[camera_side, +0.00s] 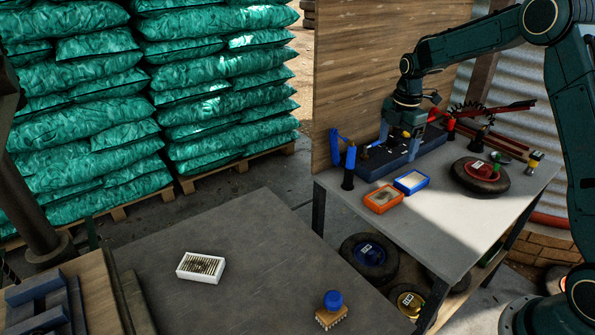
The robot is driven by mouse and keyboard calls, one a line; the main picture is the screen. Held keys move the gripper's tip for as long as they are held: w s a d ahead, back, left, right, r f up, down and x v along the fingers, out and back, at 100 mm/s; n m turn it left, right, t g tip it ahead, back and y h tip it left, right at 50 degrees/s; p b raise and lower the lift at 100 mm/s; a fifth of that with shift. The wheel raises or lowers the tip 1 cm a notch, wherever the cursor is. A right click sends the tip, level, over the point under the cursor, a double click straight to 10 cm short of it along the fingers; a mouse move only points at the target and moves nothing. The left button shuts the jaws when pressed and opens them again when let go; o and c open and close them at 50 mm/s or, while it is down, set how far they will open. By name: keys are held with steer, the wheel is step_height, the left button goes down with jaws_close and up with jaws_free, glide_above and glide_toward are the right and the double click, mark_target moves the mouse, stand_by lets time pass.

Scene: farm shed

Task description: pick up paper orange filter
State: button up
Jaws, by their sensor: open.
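The paper orange filter (383,199) is a small flat box with an orange frame and a pale pleated middle. It lies flat near the left front edge of the grey workbench (455,215). A similar blue-framed filter (411,181) lies just behind it to the right. My gripper (402,143) points down over the dark blue tray at the back of the bench, behind and above both filters. It is open, with nothing visible between its fingers, and is apart from the orange filter.
A blue-handled tool (348,166) stands left of the dark blue tray (412,160). A dark wheel with a red hub (480,175) lies at the right. A white-framed filter (201,267) and a blue-knobbed brush (332,308) sit on the nearer dark table (262,240). The workbench front is clear.

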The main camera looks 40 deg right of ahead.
steer(key=n, duration=0.2)
glide_above(387, 193)
step_height(387, 193, down, 4)
steer(key=f, duration=0.1)
steer(key=shift+r+g, duration=0.25)
steer(key=shift+g, duration=0.05)
steer(key=shift+f, duration=0.1)
steer(key=shift+f, duration=4.15)
steer(key=shift+f, duration=2.6)
steer(key=c, duration=1.1)
